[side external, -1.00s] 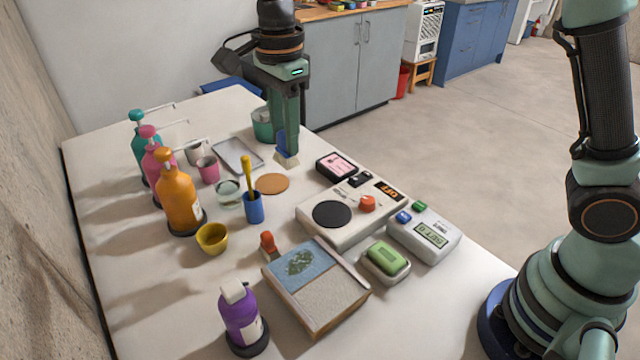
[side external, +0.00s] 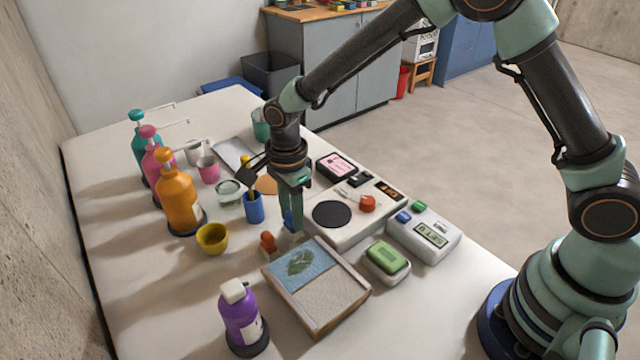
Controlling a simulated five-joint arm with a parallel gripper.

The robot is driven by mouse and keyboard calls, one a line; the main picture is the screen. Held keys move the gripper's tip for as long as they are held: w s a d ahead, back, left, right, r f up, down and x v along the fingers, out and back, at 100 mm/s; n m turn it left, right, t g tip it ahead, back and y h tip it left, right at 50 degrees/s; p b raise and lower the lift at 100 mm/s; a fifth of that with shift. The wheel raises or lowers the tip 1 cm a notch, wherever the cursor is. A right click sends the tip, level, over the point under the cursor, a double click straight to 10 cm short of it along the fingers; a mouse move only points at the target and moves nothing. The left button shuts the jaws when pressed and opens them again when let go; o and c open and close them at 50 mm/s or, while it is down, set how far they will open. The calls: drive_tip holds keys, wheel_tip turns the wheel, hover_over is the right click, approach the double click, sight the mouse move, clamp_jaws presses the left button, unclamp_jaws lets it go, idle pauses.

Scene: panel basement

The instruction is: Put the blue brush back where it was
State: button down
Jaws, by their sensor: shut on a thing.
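The blue brush (side external: 288,218) is in my gripper (side external: 293,222), of which only a small blue part shows between the fingers. My gripper is shut on it and points down, low over the table. It is behind the framed tray, right of the blue cup and left of the device with the black disc. The bristle end is hidden or too small to make out, and I cannot tell whether it touches the table.
An orange-red brush or stamp (side external: 268,243) stands close by at the left front. The wooden framed tray (side external: 330,300) is in front. The blue cup (side external: 254,208) holds a yellow handle. The device with the black disc (side external: 350,228) is to the right. Pump bottles line the left.

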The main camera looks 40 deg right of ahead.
drive_tip(key=shift+f, duration=0.85)
drive_tip(key=shift+f, duration=0.1)
drive_tip(key=c, duration=0.6)
unclamp_jaws()
